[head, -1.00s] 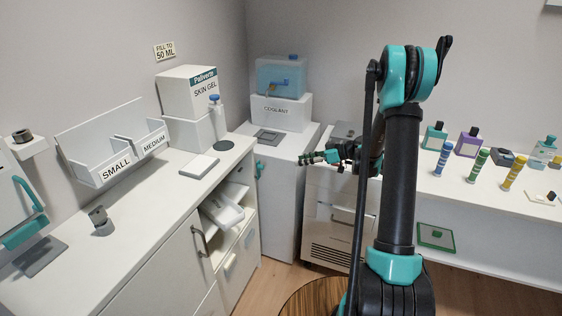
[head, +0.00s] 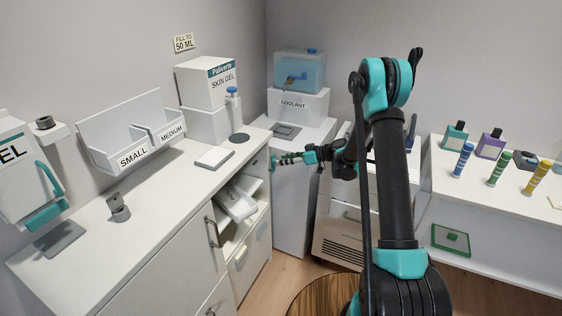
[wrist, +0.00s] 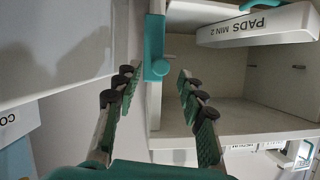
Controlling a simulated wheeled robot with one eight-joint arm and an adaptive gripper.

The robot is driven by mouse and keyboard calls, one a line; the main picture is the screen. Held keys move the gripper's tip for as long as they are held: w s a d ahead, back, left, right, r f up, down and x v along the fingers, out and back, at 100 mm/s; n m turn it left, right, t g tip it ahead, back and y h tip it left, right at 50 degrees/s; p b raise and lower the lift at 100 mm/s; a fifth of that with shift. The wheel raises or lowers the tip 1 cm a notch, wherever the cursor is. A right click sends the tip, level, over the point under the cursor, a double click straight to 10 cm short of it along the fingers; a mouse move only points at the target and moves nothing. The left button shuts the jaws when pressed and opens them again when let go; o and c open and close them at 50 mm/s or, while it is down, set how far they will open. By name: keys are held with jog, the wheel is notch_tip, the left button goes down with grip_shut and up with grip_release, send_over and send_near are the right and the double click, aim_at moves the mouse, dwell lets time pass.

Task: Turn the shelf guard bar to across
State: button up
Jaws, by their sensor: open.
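My gripper (wrist: 158,78) is open, its two ribbed fingers apart with nothing held. A teal bar (wrist: 154,40) with a small round knob near its end, which I take to be the guard bar, stands upright in the wrist view at the side edge of the open shelf. It shows in the gap between my fingers, near the tips; I see no finger touching it. In the head view my gripper (head: 280,160) is at the far end of the left counter, beside the shelf opening, and the bar cannot be made out clearly there.
A white bin marked PADS MIN 2 (wrist: 258,27) is in the shelf, upside down in the wrist view. A tilted white tray (head: 236,203) sticks out of the counter's open shelves. The coolant cabinet (head: 294,200) stands close behind my gripper.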

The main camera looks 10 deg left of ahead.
jog(key=shift+x, duration=1.1)
grip_shut()
